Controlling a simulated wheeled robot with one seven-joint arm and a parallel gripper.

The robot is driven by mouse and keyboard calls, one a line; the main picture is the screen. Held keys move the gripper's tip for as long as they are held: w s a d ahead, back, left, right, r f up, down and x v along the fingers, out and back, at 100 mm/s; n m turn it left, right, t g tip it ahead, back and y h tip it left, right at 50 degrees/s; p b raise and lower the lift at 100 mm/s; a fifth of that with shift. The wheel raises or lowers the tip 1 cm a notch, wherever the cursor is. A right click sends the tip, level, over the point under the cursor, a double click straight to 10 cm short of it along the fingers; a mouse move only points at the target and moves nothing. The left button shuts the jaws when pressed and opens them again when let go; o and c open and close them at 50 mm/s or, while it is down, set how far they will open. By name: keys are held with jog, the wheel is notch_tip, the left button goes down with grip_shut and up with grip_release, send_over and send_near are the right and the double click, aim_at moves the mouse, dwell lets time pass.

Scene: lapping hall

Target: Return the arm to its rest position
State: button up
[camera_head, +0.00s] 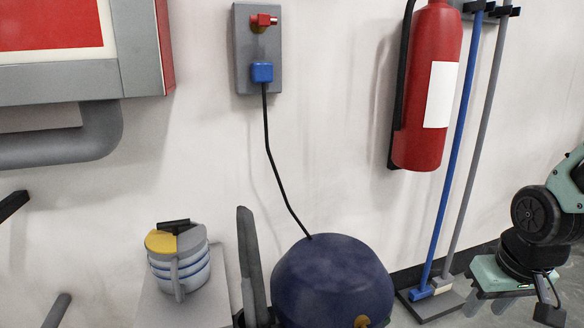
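My arm comes in at the right edge, with a green link and black wrist joints (537,220). My gripper (497,298) hangs below the wrist at the lower right, pointing down in front of the floor and the wall's base. It is to the right of the blue and grey poles and appears apart from them. I see nothing held in it, but its fingers are small and partly hidden, so their opening is unclear.
A dark blue rounded vessel (332,280) stands at bottom centre, its black cable rising to a blue plug (262,72). A red extinguisher (428,90) and a blue pole (455,150) are at the wall. A striped pot (178,262) sits on a pale stand (222,295) at left.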

jog(key=s+a+r+n+g, duration=0.35)
jog(key=s+a+n, duration=0.45)
jog(key=s+a, duration=0.8)
notch_tip(320, 180, up, 30)
jog(key=w+a+p, duration=0.1)
jog(key=a+p, duration=0.1)
jog(key=p, duration=2.7)
jog(key=shift+a+f+t+y, duration=0.15)
jog(key=shift+a+t+y, duration=0.15)
jog(key=shift+t, duration=0.15)
jog(key=shift+w+f, duration=0.1)
